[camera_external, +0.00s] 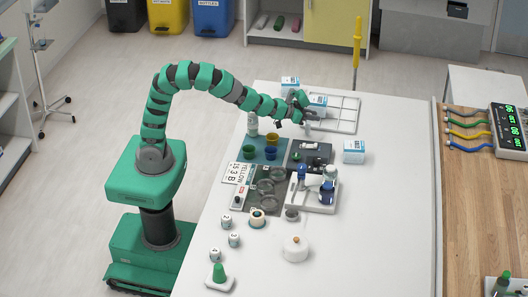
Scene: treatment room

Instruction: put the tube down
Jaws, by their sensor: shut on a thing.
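My gripper (303,112) is at the end of the arched green arm, above the far part of the white table (345,235). It is shut on a small, pale grey thing (311,116), which seems to be the tube. The tube is partly hidden by the fingers, and its exact shape is too small to tell. It is over or just beside the near left corner of a white divided tray (343,112). I cannot tell whether it touches anything below.
Blue-and-white boxes (354,151) stand near the tray, one close behind my gripper. A clear bottle (252,124), coloured cups (271,153), a dark block (309,153) and a white device (322,192) crowd the table's middle. The front right of the table is mostly free.

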